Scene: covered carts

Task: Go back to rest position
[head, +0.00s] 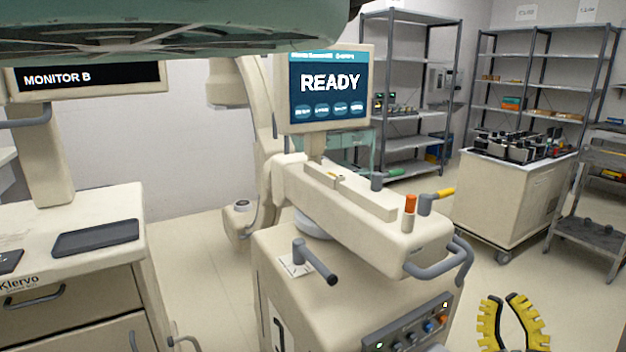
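My gripper (507,299) is at the bottom right of the head view, with yellow ribbed fingers and dark inner faces.
The cart carries a screen reading READY (330,83), levers and a grey handle (440,262). A cream cabinet (105,215) stands left under Monitor B (85,80). A green cover (170,35) overhangs the top. Behind right are a loaded cart (505,200) and shelving (405,60).

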